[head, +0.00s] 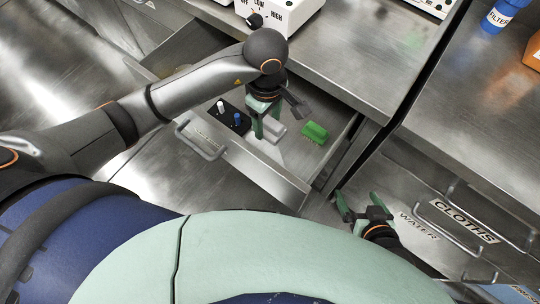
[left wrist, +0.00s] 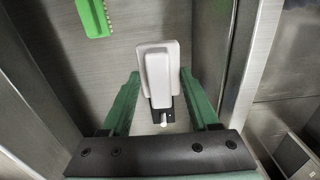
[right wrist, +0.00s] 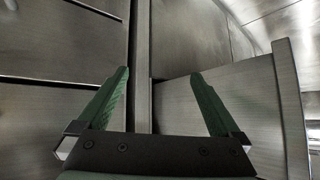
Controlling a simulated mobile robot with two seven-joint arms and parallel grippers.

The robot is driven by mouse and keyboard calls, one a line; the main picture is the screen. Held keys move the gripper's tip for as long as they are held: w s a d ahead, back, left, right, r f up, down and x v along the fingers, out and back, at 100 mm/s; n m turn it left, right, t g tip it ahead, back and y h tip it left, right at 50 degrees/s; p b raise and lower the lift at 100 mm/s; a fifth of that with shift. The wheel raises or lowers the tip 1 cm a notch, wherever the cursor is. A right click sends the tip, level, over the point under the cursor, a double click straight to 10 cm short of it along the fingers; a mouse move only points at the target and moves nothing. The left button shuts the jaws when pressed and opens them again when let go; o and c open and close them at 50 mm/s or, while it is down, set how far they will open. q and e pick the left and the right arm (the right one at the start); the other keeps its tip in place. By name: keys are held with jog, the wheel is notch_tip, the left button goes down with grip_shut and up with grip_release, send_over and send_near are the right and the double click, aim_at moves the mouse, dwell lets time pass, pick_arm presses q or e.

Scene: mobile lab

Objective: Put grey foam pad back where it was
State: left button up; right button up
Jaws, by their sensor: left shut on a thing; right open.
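My left gripper (head: 266,126) reaches down into an open drawer (head: 262,166). In the left wrist view the left gripper (left wrist: 158,72) is shut on a pale grey block, which looks like the grey foam pad (left wrist: 157,76). Its two green fingers press on the block's sides. In the head view a pale grey piece (head: 276,131) shows by the fingers; I cannot tell whether it is the held pad. My right gripper (head: 356,203) is open and empty, beside the drawer's right side. It also shows open in the right wrist view (right wrist: 160,74).
The drawer also holds a green brush (head: 315,132) and a black rack (head: 234,124) with a white and a blue piece. A counter (head: 340,65) overhangs the drawer's back. A handle (head: 200,140) sticks out in front.

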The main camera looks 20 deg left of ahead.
pick_arm(q)
jog(key=b, duration=0.1)
send_over(268, 150)
notch_tip(268, 150, down, 7)
jog(key=shift+f+b, duration=0.3)
jog(key=shift+f, duration=0.3)
notch_tip(268, 150, down, 2)
jog(key=shift+f+b, duration=0.25)
jog(key=shift+b, duration=0.05)
jog(key=shift+f, duration=0.25)
pick_arm(e)
jog(key=shift+w+d+f+t, duration=0.1)
jog(key=shift+w+d+t, duration=0.25)
jog(key=shift+w+t, duration=0.2)
jog(key=shift+w, duration=0.15)
pick_arm(q)
jog(key=shift+f, duration=0.15)
jog(key=o, duration=1.3)
pick_arm(e)
jog(key=shift+w+r+t, duration=0.25)
jog(key=shift+w+r, duration=0.1)
jog(key=shift+r, duration=0.2)
